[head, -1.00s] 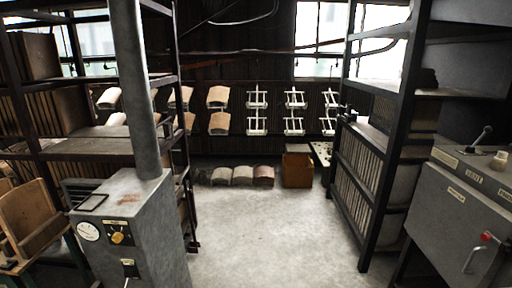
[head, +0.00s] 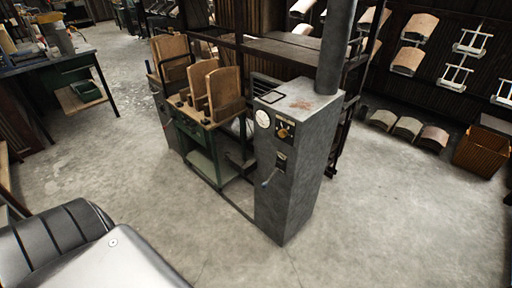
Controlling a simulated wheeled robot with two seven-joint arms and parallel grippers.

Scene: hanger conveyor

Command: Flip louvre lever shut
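A grey metal cabinet (head: 286,190) with a round duct (head: 336,45) rising from its top stands right of centre in the head view. A dark slatted frame (head: 266,88) shows at the cabinet's upper left edge. I cannot tell whether its slats are open or shut, or whether the small lever works them. Neither of my grippers is in view.
A green-framed bench (head: 205,150) with upright curved wooden boards (head: 224,92) stands left of the cabinet. A dark worktable (head: 60,62) is at the far left. A wooden crate (head: 481,150) and curved pieces (head: 408,127) lie at the right. The concrete floor (head: 165,225) in front is clear.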

